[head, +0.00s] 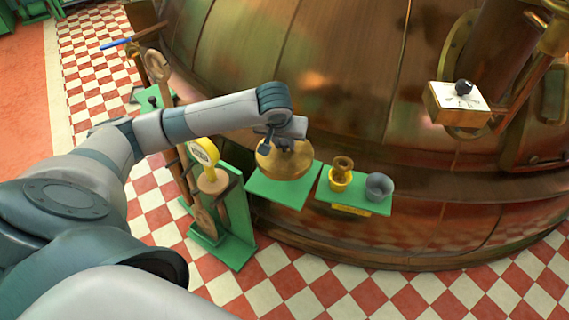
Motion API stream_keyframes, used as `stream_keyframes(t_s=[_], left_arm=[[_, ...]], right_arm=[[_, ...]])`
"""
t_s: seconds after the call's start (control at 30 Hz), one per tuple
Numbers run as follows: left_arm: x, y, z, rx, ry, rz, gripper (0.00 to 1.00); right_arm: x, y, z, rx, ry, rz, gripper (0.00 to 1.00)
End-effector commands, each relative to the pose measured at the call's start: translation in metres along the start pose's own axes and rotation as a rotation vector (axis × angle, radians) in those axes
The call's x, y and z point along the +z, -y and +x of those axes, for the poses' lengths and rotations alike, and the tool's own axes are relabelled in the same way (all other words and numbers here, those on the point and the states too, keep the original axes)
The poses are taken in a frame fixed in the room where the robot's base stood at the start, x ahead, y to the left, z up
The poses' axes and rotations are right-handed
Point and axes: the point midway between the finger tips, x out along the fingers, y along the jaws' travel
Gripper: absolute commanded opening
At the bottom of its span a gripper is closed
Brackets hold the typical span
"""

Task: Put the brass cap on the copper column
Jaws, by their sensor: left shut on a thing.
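A round, golden brass cap (274,167) is in the middle of the head view, over a green shelf (290,194). My left gripper (286,144) reaches it from above and is shut on its top. I cannot tell whether the cap touches the shelf or hangs just above it. The gripper hides part of the cap. I cannot pick out the copper column with certainty. My right gripper is not in view.
A second green shelf (325,196) to the right bears a brass-coloured vessel (341,172) and a grey cup (379,187). The large copper kettle (350,75) rises behind. A white-topped box (458,97) is at right.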

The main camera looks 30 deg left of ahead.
Motion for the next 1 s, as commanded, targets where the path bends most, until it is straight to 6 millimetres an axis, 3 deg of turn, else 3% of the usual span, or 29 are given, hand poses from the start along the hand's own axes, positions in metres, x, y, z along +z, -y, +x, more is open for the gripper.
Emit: stream_keyframes(t_s=[0.23, 0.67, 1.0], left_arm=[[0.013, 0.0, 0.03, 0.001, -0.002, 0.0, 0.0], [0.016, 0.0, 0.036, 0.001, -0.002, 0.0, 0.0], [0.03, 0.0, 0.066, 0.0, -0.001, 0.0, 0.0]], right_arm=[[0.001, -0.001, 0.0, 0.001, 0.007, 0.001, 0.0], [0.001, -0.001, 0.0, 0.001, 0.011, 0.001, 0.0], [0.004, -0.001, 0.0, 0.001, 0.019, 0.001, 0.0]])
